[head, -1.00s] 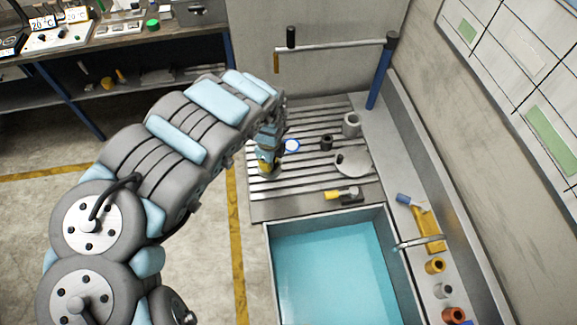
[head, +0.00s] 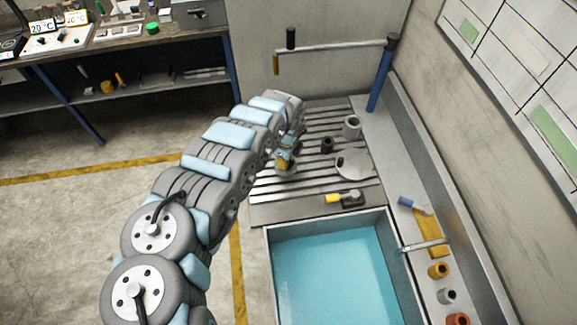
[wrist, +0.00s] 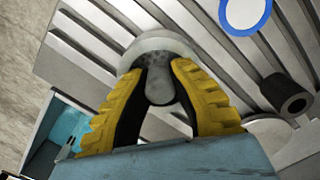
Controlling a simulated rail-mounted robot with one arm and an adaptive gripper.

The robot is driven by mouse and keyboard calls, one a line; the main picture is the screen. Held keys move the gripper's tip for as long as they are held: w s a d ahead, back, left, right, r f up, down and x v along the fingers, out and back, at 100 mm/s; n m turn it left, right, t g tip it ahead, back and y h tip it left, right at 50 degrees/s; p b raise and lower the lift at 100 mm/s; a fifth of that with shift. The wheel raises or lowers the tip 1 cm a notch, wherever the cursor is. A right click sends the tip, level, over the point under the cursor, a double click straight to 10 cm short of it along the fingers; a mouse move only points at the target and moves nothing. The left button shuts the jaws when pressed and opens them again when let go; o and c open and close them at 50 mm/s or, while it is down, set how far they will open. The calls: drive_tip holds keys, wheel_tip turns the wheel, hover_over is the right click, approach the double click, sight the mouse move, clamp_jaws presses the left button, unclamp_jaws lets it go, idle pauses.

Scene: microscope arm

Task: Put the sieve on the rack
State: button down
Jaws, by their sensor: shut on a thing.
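My gripper (wrist: 160,95) has yellow fingers and is shut on the handle of a grey round-rimmed thing, which looks like the sieve (wrist: 160,46). In the wrist view the handle stands between the fingers, and the rim shows beyond them. In the head view my gripper (head: 286,157) is over the left part of a ribbed metal draining board, which seems to be the rack (head: 325,118). The sieve shows only as a small pale edge under my fingers there. I cannot tell whether it touches the ribs.
A blue-rimmed white disc (wrist: 245,12) and a dark hollow cylinder (wrist: 287,93) lie near my gripper. A water-filled sink (head: 335,270) is in front.

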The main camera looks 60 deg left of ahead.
sight(290, 163)
drive_tip(key=shift+w+a+f, duration=0.25)
drive_tip(key=shift+w+f, duration=0.3)
drive_tip(key=shift+w, duration=0.1)
drive_tip(key=shift+f, duration=0.1)
drive_tip(key=shift+w+f+b, duration=0.25)
drive_tip(key=shift+f+b, duration=0.05)
drive_tip(key=shift+f, duration=0.6)
drive_tip(key=shift+s+f, duration=0.2)
drive_tip(key=shift+f, duration=0.6)
drive_tip(key=shift+f, duration=0.1)
drive_tip(key=c, duration=1.1)
unclamp_jaws()
